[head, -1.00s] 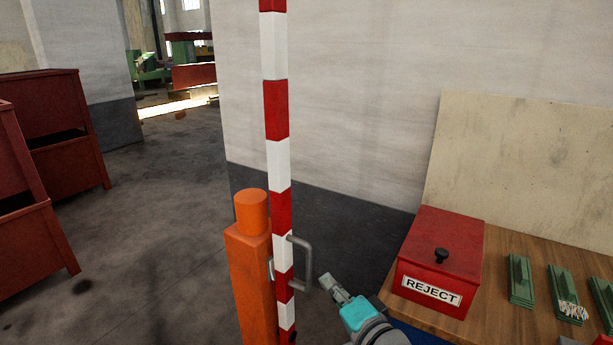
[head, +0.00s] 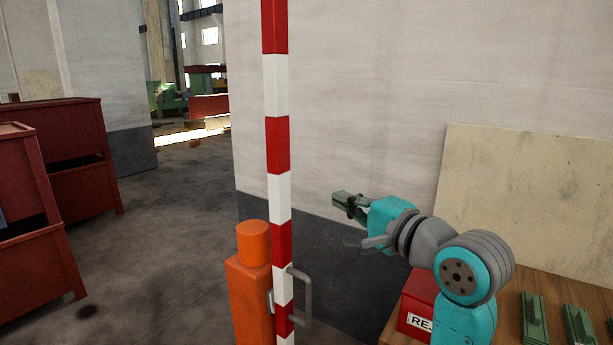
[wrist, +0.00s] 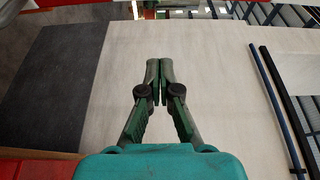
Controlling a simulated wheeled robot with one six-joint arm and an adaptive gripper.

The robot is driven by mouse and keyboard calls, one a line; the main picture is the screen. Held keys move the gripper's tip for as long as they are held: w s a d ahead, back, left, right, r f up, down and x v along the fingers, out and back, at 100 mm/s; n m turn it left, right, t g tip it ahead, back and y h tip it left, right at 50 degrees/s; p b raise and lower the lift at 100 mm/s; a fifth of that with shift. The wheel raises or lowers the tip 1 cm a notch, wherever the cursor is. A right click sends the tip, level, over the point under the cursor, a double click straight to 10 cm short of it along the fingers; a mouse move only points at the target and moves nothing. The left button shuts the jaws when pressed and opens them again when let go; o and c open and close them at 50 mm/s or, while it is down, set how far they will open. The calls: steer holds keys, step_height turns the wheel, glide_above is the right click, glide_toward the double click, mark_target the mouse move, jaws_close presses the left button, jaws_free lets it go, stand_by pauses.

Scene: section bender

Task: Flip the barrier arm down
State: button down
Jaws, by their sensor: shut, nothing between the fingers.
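The barrier arm (head: 279,190) is a red and white striped pole standing upright beside an orange post (head: 252,290). A grey U-shaped handle (head: 307,296) sticks out from its right side, low in the head view. My gripper (head: 338,200) is to the right of the pole, above the handle's height in the picture, and apart from both. In the wrist view my gripper (wrist: 160,64) is shut, its fingertips together with nothing between them. The barrier arm does not show in the wrist view. The pole's top is cut off in the head view.
A red REJECT box (head: 416,300) is partly hidden behind my arm on the wooden bench (head: 560,290), with green parts (head: 533,318) beside it. A board (head: 535,190) leans on the wall. Red bins (head: 75,150) stand at left. The floor between bins and post is clear.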

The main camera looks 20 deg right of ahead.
steer(key=shift+s+d+r, duration=0.1)
steer(key=shift+s+r, duration=0.1)
steer(key=shift+r, duration=0.7)
steer(key=shift+s+d+r, duration=0.1)
steer(key=shift+s+r, duration=0.1)
steer(key=shift+r, duration=0.65)
steer(key=x, duration=1)
steer(key=shift+s+a+f, duration=0.1)
steer(key=shift+s+a, duration=0.5)
steer(key=shift+a, duration=0.25)
steer(key=shift+s+a, duration=0.6)
steer(key=shift+a, duration=0.2)
steer(key=shift+a, duration=0.1)
